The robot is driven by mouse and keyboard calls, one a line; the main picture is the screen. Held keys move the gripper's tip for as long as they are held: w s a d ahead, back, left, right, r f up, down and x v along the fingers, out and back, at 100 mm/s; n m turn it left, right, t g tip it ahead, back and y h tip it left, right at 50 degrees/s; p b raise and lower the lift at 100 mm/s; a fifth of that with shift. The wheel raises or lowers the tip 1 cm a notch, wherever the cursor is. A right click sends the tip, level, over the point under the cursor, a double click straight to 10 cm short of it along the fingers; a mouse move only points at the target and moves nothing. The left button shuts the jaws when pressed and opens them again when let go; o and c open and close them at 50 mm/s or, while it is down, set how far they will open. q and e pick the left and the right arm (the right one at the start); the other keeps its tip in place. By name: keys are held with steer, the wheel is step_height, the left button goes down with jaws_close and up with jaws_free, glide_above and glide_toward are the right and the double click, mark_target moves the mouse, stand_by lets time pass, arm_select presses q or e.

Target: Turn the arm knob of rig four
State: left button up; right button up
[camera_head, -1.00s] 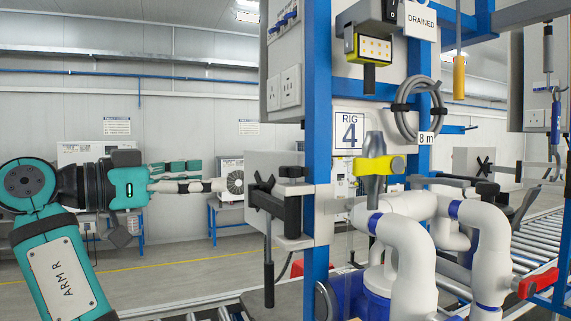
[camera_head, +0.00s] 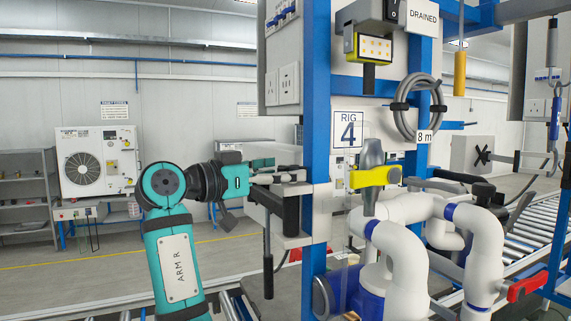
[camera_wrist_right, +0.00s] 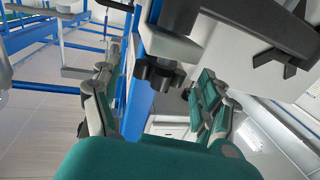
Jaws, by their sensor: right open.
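Rig four is marked by a white "RIG 4" sign (camera_head: 349,130) on its blue frame. The arm knob, a black lobed knob (camera_wrist_right: 158,76), shows in the right wrist view below a light grey block. It lies between the two spread fingers, with room visible on both sides. In the head view my right gripper (camera_head: 292,172) reaches in from the left beside the rig's black arm (camera_head: 277,206) and hides the knob. The right gripper also shows in the wrist view (camera_wrist_right: 152,88), open and empty. My left gripper is not in view.
A black-handled lever (camera_head: 268,275) hangs below the black arm. A roller conveyor (camera_head: 528,235) runs at right. Open floor lies behind at left.

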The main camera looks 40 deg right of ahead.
steer(key=shift+s+d, duration=0.1)
steer(key=shift+d, duration=0.65)
steer(key=c, duration=1.2)
steer(key=n+t+b, duration=0.2)
steer(key=t, duration=0.1)
steer(key=n+t+b, duration=0.1)
steer(key=t, duration=0.1)
steer(key=shift+s+f+b, duration=0.3)
steer(key=shift+b, duration=0.1)
steer(key=shift+r+n+t+y, duration=0.3)
steer(key=shift+n+t+y, duration=0.2)
steer(key=shift+n+t, duration=0.55)
steer(key=o, duration=1.2)
